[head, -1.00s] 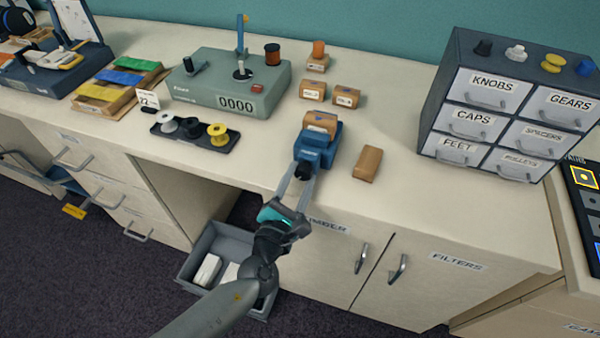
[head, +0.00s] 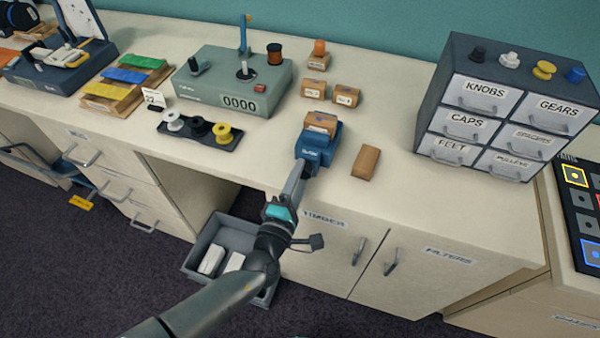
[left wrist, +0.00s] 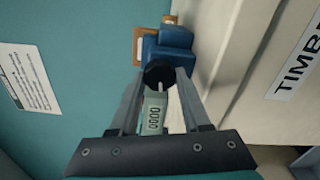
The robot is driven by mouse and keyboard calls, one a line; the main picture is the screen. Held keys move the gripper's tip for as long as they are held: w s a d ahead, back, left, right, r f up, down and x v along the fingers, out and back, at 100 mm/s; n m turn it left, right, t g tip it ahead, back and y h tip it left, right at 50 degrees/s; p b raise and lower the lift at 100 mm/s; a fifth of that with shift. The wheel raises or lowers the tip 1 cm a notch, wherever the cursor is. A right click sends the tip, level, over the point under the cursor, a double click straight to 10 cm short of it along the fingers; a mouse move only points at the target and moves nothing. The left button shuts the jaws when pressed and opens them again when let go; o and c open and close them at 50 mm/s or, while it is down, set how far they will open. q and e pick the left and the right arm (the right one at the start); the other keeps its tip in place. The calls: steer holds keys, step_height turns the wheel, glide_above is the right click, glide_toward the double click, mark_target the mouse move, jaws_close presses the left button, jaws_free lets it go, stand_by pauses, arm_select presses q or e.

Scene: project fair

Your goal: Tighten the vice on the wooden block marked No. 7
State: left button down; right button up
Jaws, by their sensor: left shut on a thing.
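The blue vice (head: 316,150) stands at the front edge of the workbench, with a wooden block (head: 321,122) between its jaws. The block's label is too small to read. My left gripper (head: 302,174) reaches up to the front of the vice. In the left wrist view its two fingers are shut on the dark vice knob (left wrist: 158,72), with the blue vice body (left wrist: 168,46) just beyond. In the head view the fingers show nearly edge-on and hide the knob. My right gripper is not in view.
A loose wooden block (head: 366,162) lies right of the vice. Two small labelled blocks (head: 314,90) (head: 346,96) lie behind it. A counter box (head: 232,82) and spool tray (head: 200,133) are to the left; a drawer cabinet (head: 500,115) is right. A grey bin (head: 206,240) sits below.

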arm_select(q)
steer(key=shift+m, duration=0.3)
steer(key=shift+c, duration=1.9)
jaws_free()
steer(key=v, duration=1.5)
steer(key=shift+p, duration=0.35)
steer(key=shift+a, duration=0.1)
